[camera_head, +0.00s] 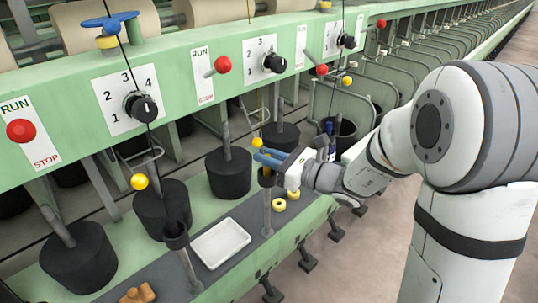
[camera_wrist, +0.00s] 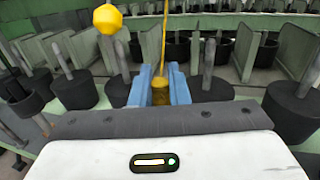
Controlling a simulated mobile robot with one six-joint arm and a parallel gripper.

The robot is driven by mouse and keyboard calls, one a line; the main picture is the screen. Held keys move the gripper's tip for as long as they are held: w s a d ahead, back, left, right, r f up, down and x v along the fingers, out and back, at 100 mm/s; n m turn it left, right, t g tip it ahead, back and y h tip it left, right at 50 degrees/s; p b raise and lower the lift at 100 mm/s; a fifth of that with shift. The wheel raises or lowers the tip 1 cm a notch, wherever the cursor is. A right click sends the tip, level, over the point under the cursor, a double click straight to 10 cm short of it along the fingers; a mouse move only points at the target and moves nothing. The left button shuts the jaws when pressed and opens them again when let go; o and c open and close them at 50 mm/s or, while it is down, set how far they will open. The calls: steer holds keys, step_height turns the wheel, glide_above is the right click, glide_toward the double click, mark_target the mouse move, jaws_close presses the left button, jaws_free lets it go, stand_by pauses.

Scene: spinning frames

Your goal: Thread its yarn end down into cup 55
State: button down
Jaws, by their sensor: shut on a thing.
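My gripper (camera_head: 268,157) has blue fingers and is shut on a gold yarn end (camera_wrist: 168,78). In the wrist view the yarn rises from between the fingers (camera_wrist: 161,90) toward the top. In the head view a small yellow ball (camera_head: 257,142) shows just above the fingers. A dark cup (camera_head: 266,179) on a grey post stands just below the fingertips; the gap between yarn tip and cup mouth is hidden. Another dark cup (camera_head: 176,236) stands on a post at lower left. No cup number is readable, so I cannot tell which is 55.
Black bobbins (camera_head: 228,173) on tilted spindles line the green machine. A white tray (camera_head: 221,243) and yellow rings (camera_head: 279,204) lie on the grey ledge near the posts. Red-knobbed levers (camera_head: 223,65) sit above.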

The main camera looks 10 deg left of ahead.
steer(key=shift+f, duration=0.1)
steer(key=c, duration=1.3)
jaws_free()
steer(key=v, duration=0.7)
steer(key=shift+s+d, duration=0.2)
steer(key=shift+d, duration=0.2)
